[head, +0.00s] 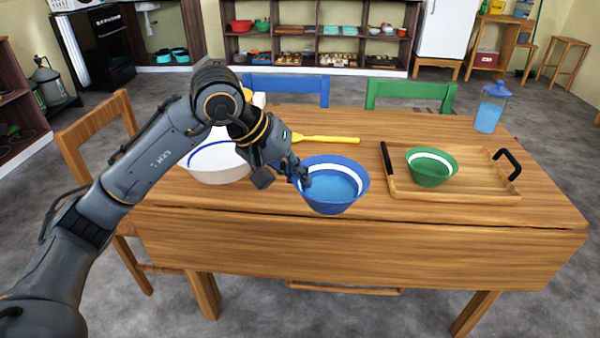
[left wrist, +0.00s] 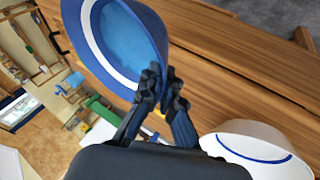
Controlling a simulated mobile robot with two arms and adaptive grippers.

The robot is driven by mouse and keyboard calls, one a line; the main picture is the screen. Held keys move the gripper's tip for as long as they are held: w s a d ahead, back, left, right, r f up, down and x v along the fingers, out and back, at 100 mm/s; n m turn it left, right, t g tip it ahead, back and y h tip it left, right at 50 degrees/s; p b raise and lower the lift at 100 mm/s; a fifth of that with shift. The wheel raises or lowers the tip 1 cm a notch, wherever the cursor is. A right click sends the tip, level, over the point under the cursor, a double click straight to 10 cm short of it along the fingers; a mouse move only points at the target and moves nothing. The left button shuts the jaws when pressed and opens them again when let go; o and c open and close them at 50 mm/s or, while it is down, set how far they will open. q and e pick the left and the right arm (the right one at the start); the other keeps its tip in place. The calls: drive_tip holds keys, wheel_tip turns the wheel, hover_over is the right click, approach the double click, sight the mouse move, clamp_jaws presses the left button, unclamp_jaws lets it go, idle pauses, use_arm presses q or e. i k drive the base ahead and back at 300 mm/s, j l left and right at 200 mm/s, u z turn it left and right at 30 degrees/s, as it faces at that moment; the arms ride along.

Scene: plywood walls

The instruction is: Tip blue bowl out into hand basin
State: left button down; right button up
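The blue bowl (head: 333,205) with a white band inside is near the table's front edge, in the middle of the head view. Its inside shows lighter blue, perhaps liquid. It looks upright or nearly so; I cannot tell whether it is clear of the table. My left gripper (head: 300,178) is at the bowl's left rim. In the left wrist view the fingers (left wrist: 165,88) close on the rim of the bowl (left wrist: 118,45). The white hand basin (head: 215,165) with a blue stripe stands left of the bowl, partly hidden by my arm. It also shows in the left wrist view (left wrist: 262,150). My right gripper is out of view.
A wooden tray (head: 455,192) with black handles holds a green bowl (head: 430,175) on the right. A yellow-handled utensil (head: 325,139) lies behind the blue bowl. A blue-lidded jug (head: 489,115) stands at the back right. Blue and green chairs (head: 410,90) stand behind the table.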

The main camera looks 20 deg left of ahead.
sight(215, 161)
drive_tip(key=i+j+z, duration=0.1)
drive_tip(key=j+z, duration=0.15)
drive_tip(key=j, duration=0.6)
drive_tip(key=j+z, duration=0.25)
drive_tip(key=j, duration=0.6)
drive_tip(key=i, duration=0.05)
